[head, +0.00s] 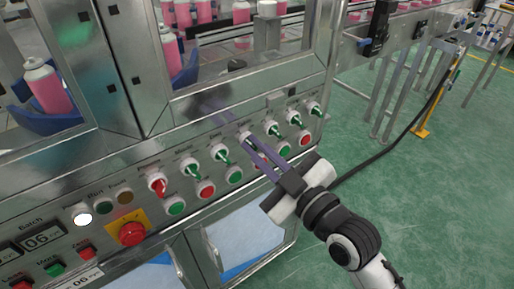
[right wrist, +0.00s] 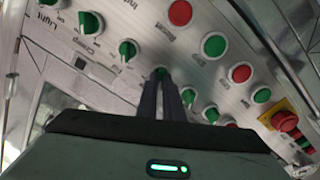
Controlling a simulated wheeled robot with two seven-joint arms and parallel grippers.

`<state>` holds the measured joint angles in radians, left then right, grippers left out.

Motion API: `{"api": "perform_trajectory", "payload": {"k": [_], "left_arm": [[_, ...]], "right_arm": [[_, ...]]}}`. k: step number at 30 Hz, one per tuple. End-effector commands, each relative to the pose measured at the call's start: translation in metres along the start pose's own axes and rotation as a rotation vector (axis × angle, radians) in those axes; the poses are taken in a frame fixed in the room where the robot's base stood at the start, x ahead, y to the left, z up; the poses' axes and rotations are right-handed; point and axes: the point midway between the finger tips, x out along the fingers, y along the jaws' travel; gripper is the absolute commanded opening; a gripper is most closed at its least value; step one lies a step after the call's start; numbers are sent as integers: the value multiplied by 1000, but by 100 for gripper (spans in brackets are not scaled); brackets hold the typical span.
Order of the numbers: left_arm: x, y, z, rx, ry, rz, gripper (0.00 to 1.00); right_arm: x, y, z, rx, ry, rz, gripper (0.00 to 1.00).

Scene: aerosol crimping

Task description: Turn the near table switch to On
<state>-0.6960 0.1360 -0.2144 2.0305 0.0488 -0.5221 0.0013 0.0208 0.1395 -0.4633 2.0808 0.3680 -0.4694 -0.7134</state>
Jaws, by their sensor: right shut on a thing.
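A row of rotary switches runs along the machine's steel panel in the head view. My right gripper (head: 246,139) reaches in from the lower right, its two long fingers close together on one green switch knob (right wrist: 160,73) near the middle of the row. The right wrist view shows the fingertips (right wrist: 165,84) at that knob, partly hiding it. The knob's label is hidden or too small to read, so I cannot confirm that it is the near table switch or how it is turned. My left gripper is not in view.
Neighbouring green knobs (head: 221,153) (head: 272,128) sit close on both sides. Red and green push buttons (head: 205,188) line the row below. A red emergency stop (head: 132,233) on a yellow plate is at lower left. Green floor (head: 440,190) lies open at right.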

Motion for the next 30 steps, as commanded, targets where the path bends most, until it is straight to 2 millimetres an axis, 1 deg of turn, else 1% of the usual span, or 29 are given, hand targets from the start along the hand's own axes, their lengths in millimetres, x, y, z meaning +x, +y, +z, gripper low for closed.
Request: {"api": "perform_trajectory", "payload": {"k": [5, 11, 19, 26, 30], "left_arm": [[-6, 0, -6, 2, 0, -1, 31], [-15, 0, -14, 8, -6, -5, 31], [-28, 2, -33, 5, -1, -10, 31], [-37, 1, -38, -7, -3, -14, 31], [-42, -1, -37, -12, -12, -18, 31]], "right_arm": [[0, 1, -1, 45, -2, -1, 0], [0, 3, -3, 164, -5, -1, 0], [0, 4, -3, 408, -6, -1, 0], [0, 4, -1, 625, -6, 1, 0], [0, 5, 0, 748, -5, 2, 0]]}}
